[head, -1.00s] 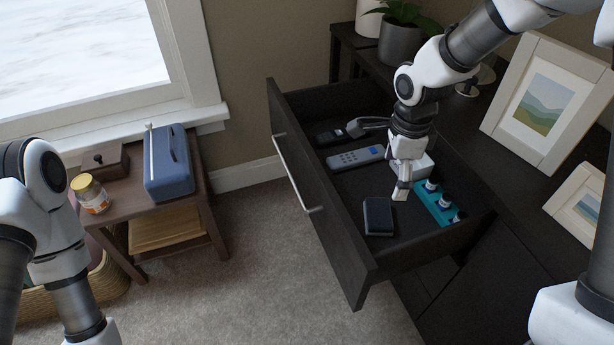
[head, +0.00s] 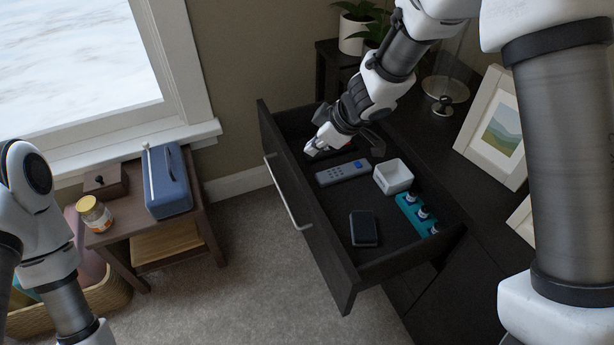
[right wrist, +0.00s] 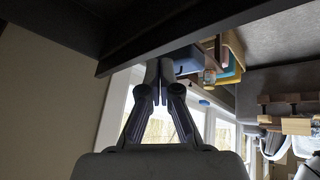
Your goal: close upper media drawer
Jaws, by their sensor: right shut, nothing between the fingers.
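The upper media drawer is pulled out of the dark cabinet, its front panel (head: 302,205) with a long silver handle (head: 287,190) facing left. Inside lie a grey remote (head: 343,172), a white square container (head: 393,176), a teal holder with small bottles (head: 417,212) and a dark wallet-like item (head: 363,229). My right gripper (head: 312,150) is shut and empty over the far part of the drawer, near the inner side of the front panel. In the right wrist view its fingers (right wrist: 160,70) are together beneath a dark edge. My left gripper is out of view.
A side table at left holds a blue radio (head: 166,182), a jar (head: 94,213) and a wooden box (head: 106,180). Carpet (head: 260,270) between is clear.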

